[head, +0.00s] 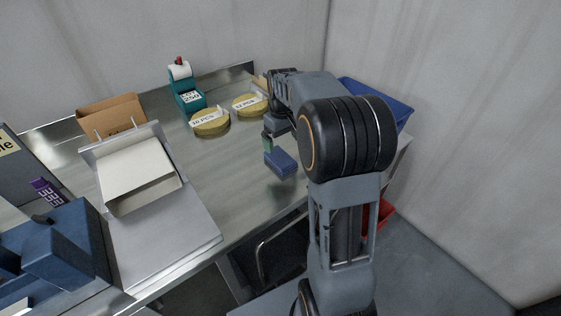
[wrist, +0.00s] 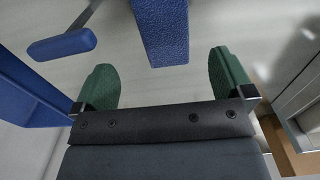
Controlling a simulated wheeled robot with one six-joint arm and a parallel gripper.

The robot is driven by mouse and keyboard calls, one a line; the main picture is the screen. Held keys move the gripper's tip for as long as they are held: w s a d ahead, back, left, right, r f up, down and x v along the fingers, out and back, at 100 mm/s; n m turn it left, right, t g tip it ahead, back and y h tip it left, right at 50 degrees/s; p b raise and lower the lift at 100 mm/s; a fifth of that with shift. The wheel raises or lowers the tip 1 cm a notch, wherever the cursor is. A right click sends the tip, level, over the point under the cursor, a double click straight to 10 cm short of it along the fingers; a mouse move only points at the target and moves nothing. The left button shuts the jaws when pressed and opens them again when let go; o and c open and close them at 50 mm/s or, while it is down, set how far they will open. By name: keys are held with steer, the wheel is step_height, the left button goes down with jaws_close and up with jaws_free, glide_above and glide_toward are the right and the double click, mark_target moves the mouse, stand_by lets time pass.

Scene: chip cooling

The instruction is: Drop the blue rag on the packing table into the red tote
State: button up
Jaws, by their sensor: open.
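The blue rag (head: 281,163) is a small folded block on the steel packing table (head: 222,176), near its front edge. In the wrist view the rag (wrist: 163,32) shows at the top, in line with the gap between my green fingers. My gripper (wrist: 164,80) is open with nothing between the fingers. In the head view my gripper (head: 268,144) is beside the rag, partly hidden by my arm; I cannot tell if they touch. The red tote (head: 385,213) is low at the right, beyond the table edge, mostly hidden behind my arm.
A blue bin (head: 388,102) stands at the table's right end, partly behind my arm. Two gold round stacks (head: 211,123) with labels and a teal label dispenser (head: 189,97) stand at the back. A white tray (head: 137,175) and cardboard box (head: 112,115) are left. The table's middle is clear.

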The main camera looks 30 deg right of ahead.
mark_target(281, 157)
steer(key=shift+w+a+f, duration=0.1)
steer(key=shift+a+f, duration=0.05)
steer(key=shift+f, duration=1.8)
steer(key=shift+a+f, duration=0.1)
steer(key=shift+f, duration=1.85)
steer(key=shift+c, duration=0.2)
steer(key=c, duration=1)
steer(key=shift+r, duration=0.1)
steer(key=shift+c, duration=0.2)
